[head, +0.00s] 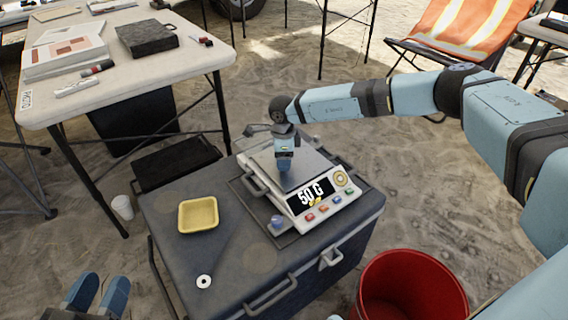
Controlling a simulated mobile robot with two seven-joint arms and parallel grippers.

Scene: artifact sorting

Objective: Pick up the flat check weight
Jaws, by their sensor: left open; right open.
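The scale (322,208) stands on a dark case, its display reading 50 G. My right gripper (284,167) is open and points down at the scale's metal pan (312,165), hiding part of it. I cannot make out a weight on the pan under the fingers. A small flat white disc with a dark centre (204,281) lies near the case's front left; I cannot tell if it is the flat check weight. A small bluish-purple object (277,222) sits by the scale's front left corner. My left gripper (97,296) is open and empty at the lower left.
The dark case (163,237) also bears a yellow tray (198,215) at its left. A red bucket (409,275) stands at the lower right. A white cup (122,207) is on the ground. A table (190,62) with books and a dark box (147,38) is behind left.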

